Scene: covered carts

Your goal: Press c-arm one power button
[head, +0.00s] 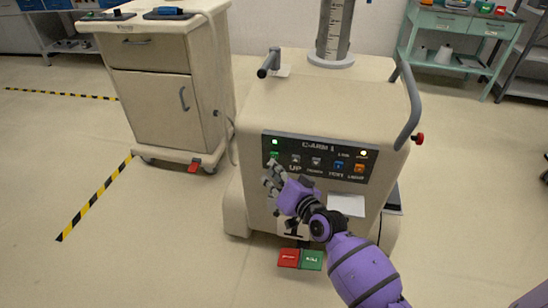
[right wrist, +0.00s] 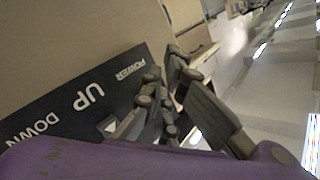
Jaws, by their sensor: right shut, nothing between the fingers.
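The C-arm 1 unit (head: 330,100) is a beige cabinet with a dark control panel (head: 320,146) on its front. The green power button (head: 274,155) is at the panel's left end, below a lit green lamp (head: 275,141). My right gripper (head: 271,168) is shut and empty, its tips at the panel's lower left, just below the power button. In the right wrist view the fingers (right wrist: 165,85) are beside the "POWER" label on the panel (right wrist: 85,105), and the button itself is hidden there. I cannot tell whether the tips touch the panel. My left gripper is not in view.
Right of the power button are the UP button (head: 295,160) and several others. A beige drawer cart (head: 150,85) stands to the left. Red and green pedals (head: 300,258) lie at the unit's base. The floor around is mostly clear.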

